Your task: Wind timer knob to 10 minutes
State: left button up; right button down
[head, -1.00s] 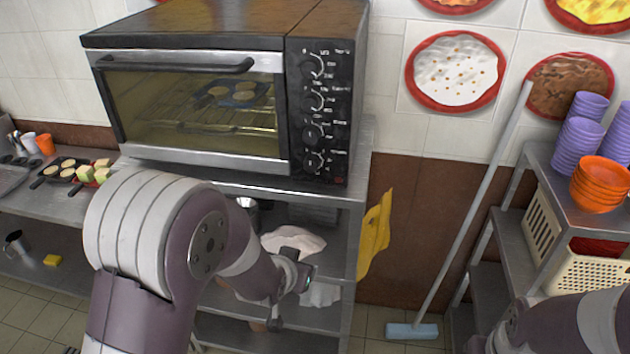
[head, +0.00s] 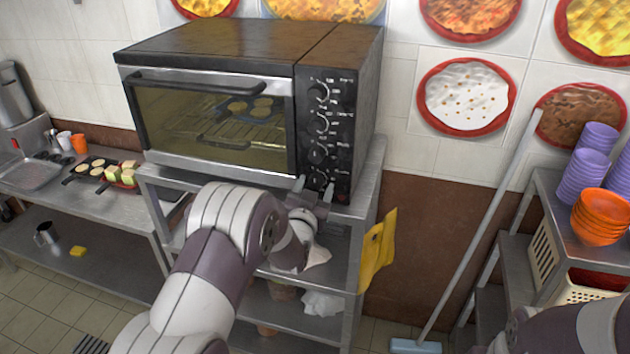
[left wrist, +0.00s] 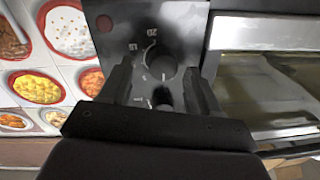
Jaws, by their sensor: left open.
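The toaster oven (head: 346,110) stands on a steel shelf, with a column of dark knobs on its right-hand panel. The lowest knob (head: 318,179) is the timer by its place and dial. In the left wrist view the timer dial (left wrist: 160,62) shows upside-down minute marks, with its knob between the fingers. My left gripper (head: 314,187) is open just in front of the panel's bottom, its fingers (left wrist: 161,88) on either side of the knob. I cannot tell whether they touch it. My right gripper is out of view; only my right arm shows.
The oven door (head: 215,118) is closed, with a pan inside. A mop handle (head: 480,230) leans on the wall. Purple bowls (head: 585,175) and orange bowls (head: 600,217) stand on the right shelf.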

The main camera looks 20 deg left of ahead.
pick_arm(q)
jog(key=shift+w+a+f, duration=0.1)
jog(key=shift+w+a, duration=0.2)
jog(key=shift+w, duration=0.05)
jog(key=shift+d, duration=0.1)
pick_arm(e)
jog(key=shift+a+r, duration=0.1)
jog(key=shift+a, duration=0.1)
